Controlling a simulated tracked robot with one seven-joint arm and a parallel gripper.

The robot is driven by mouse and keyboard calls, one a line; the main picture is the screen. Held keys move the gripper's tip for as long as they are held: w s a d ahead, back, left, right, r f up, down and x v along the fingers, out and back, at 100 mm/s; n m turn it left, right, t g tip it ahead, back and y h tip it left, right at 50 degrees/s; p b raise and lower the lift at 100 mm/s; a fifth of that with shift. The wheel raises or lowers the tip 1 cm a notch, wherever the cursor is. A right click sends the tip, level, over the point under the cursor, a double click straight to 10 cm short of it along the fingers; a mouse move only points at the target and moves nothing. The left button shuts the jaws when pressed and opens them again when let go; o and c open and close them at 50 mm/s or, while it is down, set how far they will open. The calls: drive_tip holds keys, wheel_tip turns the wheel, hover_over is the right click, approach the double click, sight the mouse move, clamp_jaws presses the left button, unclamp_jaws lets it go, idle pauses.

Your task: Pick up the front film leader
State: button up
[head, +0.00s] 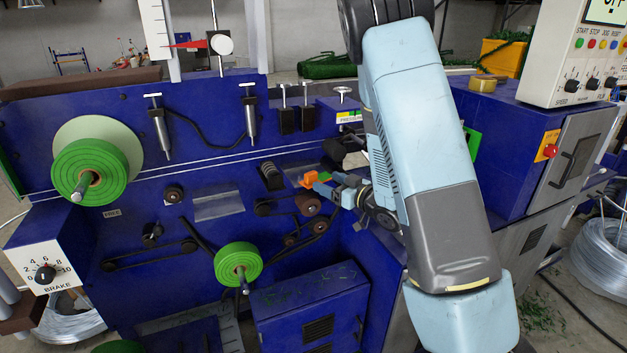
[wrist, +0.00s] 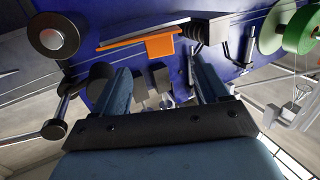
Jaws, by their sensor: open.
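An orange tab (head: 311,180), which looks like the front film leader, sticks out from the blue machine face, just left of my gripper (head: 337,190). In the wrist view the orange tab (wrist: 160,46) is a flat strip with a folded-down square end. It lies ahead of my gripper (wrist: 162,75), in line with the gap between the two blue fingers. The fingers are apart, with nothing held between them. The exact distance from fingertips to tab cannot be told. My forearm hides part of the machine behind it in the head view.
Rollers (head: 307,203) sit just below the tab. A dark cylinder (head: 271,176) stands to its left. Green film rolls (head: 90,172) and (head: 239,263) are mounted further left. A control box (head: 575,50) stands at the right. A large roller (wrist: 54,36) shows at the wrist view's upper left.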

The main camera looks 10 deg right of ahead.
sight(313, 175)
drive_tip(key=shift+x, duration=3.9)
drive_tip(key=shift+c, duration=0.5)
drive_tip(key=c, duration=1.1)
drive_tip(key=shift+r, duration=0.1)
